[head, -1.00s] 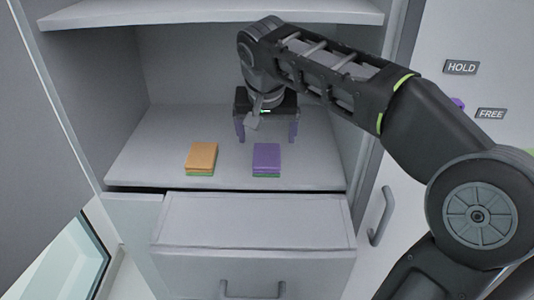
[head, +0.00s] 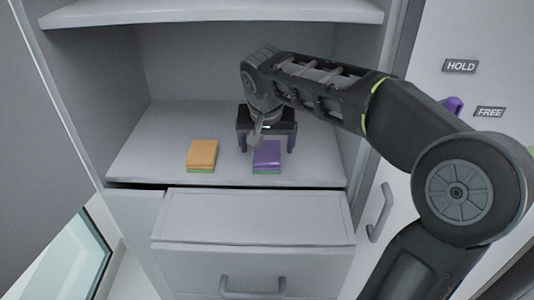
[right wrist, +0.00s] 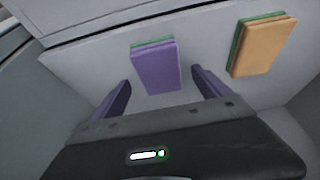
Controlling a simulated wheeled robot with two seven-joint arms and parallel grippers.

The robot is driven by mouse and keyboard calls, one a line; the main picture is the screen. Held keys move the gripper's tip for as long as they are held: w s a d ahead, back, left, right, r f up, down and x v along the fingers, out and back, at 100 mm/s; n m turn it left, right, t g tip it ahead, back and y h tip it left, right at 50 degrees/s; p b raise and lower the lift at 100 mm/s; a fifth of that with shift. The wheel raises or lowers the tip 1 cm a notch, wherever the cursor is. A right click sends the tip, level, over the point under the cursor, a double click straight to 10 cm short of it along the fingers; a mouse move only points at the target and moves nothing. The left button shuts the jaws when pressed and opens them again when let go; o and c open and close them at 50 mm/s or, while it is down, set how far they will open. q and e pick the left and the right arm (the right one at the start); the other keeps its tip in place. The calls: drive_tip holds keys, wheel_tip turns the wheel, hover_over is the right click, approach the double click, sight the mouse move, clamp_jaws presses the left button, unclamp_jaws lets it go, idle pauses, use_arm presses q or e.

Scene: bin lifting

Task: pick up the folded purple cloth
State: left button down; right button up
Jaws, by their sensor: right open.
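The folded purple cloth (head: 267,157) lies on the cabinet shelf, on top of a green layer. It also shows in the right wrist view (right wrist: 155,68), just ahead of and between the fingers. My right gripper (head: 266,150) is open and empty, its two purple fingers on either side of the cloth's far part in the head view. In the right wrist view the gripper (right wrist: 163,90) has its fingers apart, with bare shelf between them near the palm. I cannot tell its exact height above the shelf. My left gripper is not in view.
An orange cloth (head: 202,154) on a green layer lies left of the purple one on the shelf (head: 135,165). A drawer (head: 255,215) with a handle sits below. An upper shelf (head: 210,12) hangs above my arm. HOLD (head: 461,66) and FREE (head: 490,112) labels are at right.

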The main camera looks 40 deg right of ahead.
drive_tip(key=shift+x, duration=1.1)
drive_tip(key=shift+f+b, duration=0.2)
drive_tip(key=shift+b, duration=0.15)
idle(0.3)
drive_tip(key=c, duration=1.4)
drive_tip(key=shift+r, duration=0.15)
drive_tip(key=shift+c, duration=0.2)
